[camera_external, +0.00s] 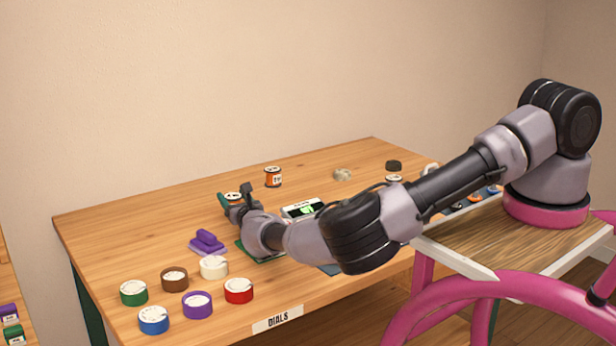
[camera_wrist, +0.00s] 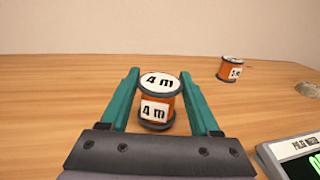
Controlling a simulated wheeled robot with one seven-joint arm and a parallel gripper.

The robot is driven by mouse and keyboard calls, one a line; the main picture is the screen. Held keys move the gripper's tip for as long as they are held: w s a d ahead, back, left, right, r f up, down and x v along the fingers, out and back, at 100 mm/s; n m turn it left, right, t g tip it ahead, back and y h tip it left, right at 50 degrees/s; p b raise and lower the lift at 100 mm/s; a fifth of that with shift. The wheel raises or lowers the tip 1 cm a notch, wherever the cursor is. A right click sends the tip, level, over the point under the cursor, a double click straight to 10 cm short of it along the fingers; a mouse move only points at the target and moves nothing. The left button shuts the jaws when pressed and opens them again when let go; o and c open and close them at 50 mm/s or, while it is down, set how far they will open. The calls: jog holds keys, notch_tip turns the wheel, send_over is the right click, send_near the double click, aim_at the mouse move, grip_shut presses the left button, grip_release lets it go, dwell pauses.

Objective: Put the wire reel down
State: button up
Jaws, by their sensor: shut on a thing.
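The wire reel (camera_wrist: 158,104) is orange with dark rims and white "4 m" labels on its top and side. It stands upright between the two teal fingers of my gripper (camera_wrist: 160,78) in the wrist view. My gripper is shut on it. In the outside view my gripper (camera_external: 238,200) is low over the far middle of the wooden table (camera_external: 110,225), and only a little of the reel (camera_external: 232,197) shows past the fingers. I cannot tell whether the reel's base touches the table.
A second orange reel (camera_external: 273,177) stands behind and to the right. A meter with a green screen (camera_external: 303,208) is right of my gripper. A purple block (camera_external: 207,242) and several coloured dials (camera_external: 198,303) are in front. The table's left part is clear.

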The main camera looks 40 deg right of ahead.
jog(key=shift+s+f, duration=0.1)
jog(key=shift+f, duration=0.2)
jog(key=o, duration=1.4)
jog(key=shift+f, duration=0.2)
jog(key=shift+o, duration=0.2)
jog(key=shift+r, duration=0.1)
